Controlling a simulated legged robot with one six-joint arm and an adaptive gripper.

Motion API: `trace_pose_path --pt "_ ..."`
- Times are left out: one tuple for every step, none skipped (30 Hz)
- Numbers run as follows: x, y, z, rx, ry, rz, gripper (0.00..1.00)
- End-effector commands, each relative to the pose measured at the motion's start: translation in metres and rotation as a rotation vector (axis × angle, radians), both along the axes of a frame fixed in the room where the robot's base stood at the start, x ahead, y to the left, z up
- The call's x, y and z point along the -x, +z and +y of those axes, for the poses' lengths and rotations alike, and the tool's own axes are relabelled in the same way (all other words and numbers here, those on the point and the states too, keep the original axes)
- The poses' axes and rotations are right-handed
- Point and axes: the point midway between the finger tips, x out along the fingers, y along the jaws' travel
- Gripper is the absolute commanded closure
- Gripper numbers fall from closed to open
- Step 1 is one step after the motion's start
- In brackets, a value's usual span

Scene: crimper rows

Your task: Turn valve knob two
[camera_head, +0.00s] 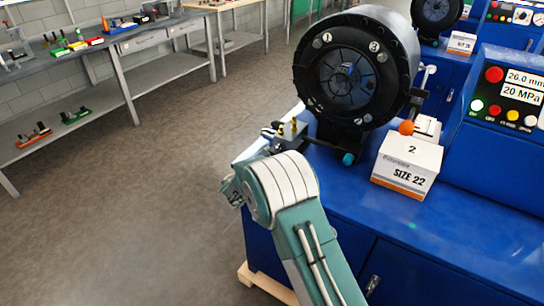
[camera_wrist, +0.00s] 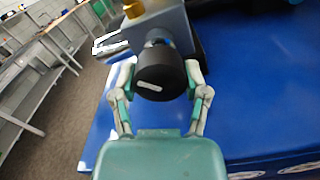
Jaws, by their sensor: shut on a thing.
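A black round valve knob (camera_wrist: 160,76) with a white mark on its face fills the middle of the wrist view. My gripper (camera_wrist: 161,84) is shut on it, one pale jointed finger on each side. The knob sits at the front of a grey block (camera_wrist: 160,22) with a brass fitting (camera_wrist: 133,8). In the head view, the block with brass fittings (camera_head: 291,129) is left of the black crimper head (camera_head: 345,75). My green arm reaches toward it, and my fingertips are hidden there. No number shows on the knob.
The blue bench (camera_head: 350,215) bears a white box (camera_head: 407,162) marked 2 and SIZE 22. An orange ball (camera_head: 406,128) is just behind the box. A control panel (camera_head: 510,95) stands at the right. Grey floor and shelves (camera_head: 100,45) lie left.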

Motion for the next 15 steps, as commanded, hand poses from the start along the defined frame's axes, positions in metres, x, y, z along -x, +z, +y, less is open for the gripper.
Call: trace_pose_path --pt "-0.0014 0.0008 0.0017 -0.036 0.006 -0.025 0.89" --pt "-0.0014 0.0008 0.0017 -0.059 0.006 -0.041 0.89" --pt "-0.0014 0.0008 0.0018 -0.093 0.006 -0.061 0.89" --pt "-0.0014 0.0009 0.0017 -0.116 0.006 -0.077 0.89" --pt "-0.0014 0.001 0.0018 -0.139 0.006 -0.092 0.89" --pt "-0.0015 0.001 0.0019 -0.172 0.006 -0.114 0.89" --pt "-0.0015 0.001 0.0019 -0.195 0.006 -0.129 0.89" --pt "-0.0016 0.001 0.002 -0.218 0.006 -0.145 0.89" --pt "-0.0015 0.0011 0.0019 -0.251 0.005 -0.166 0.89" --pt "-0.0016 0.0012 0.002 -0.274 0.005 -0.182 0.89" --pt "-0.0016 0.0012 0.002 -0.297 0.005 -0.197 0.89" --pt "-0.0016 0.0012 0.0021 -0.328 0.005 -0.217 0.89" --pt "-0.0016 0.0012 0.0021 -0.35 0.005 -0.232 0.89" --pt "-0.0016 0.0012 0.0021 -0.372 0.005 -0.246 0.89" --pt "-0.0016 0.0012 0.0021 -0.402 0.006 -0.265 0.89"
